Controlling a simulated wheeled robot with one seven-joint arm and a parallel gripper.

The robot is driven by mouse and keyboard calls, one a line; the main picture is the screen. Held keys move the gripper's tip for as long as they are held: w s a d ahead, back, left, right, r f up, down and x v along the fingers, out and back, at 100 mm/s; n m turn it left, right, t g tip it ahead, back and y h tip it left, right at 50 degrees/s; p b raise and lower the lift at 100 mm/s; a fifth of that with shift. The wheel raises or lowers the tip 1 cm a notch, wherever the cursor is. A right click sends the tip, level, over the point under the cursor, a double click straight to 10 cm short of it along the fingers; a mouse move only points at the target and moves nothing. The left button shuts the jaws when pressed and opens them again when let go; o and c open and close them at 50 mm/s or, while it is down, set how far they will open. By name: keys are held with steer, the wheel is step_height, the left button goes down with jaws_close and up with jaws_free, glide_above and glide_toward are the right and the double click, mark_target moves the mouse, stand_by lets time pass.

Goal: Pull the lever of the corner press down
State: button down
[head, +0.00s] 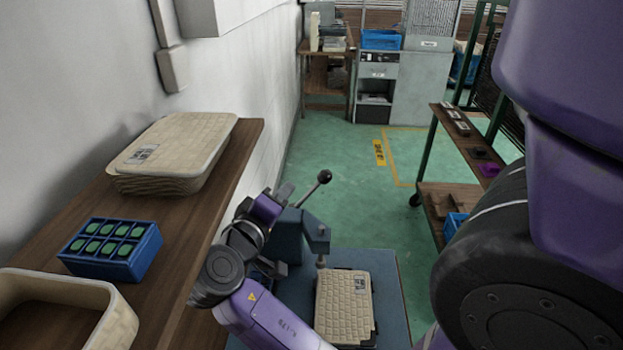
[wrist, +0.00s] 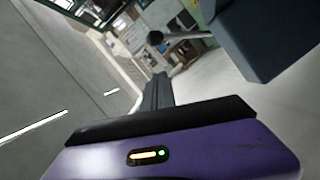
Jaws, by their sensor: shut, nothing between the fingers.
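The corner press (head: 316,232) is a blue-grey machine on a blue-grey table, in the lower middle of the head view. Its lever (head: 311,191) slants up and away to a black ball knob (head: 324,176). In the wrist view the knob (wrist: 155,38) and rod show just beyond the fingertips, with part of the press body (wrist: 265,40) at upper right. My gripper (head: 286,190) is shut and empty, left of the lever; its fingers also show in the wrist view (wrist: 160,78). Any contact with the lever cannot be told. A beige tray panel (head: 343,310) lies under the press head.
A wooden shelf (head: 190,235) along the left wall holds stacked beige panels (head: 178,150), a blue box of green pieces (head: 112,250) and an open beige tray (head: 120,322). A rack (head: 450,140) stands at right. The green floor behind the press is clear.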

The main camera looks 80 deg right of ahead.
mark_target(308, 194)
steer(key=s+d+f+p, duration=0.2)
steer(key=s+d, duration=0.2)
steer(key=d, duration=0.4)
steer(key=shift+s+d+f, duration=0.15)
steer(key=shift+d+f, duration=0.1)
steer(key=shift+f, duration=0.05)
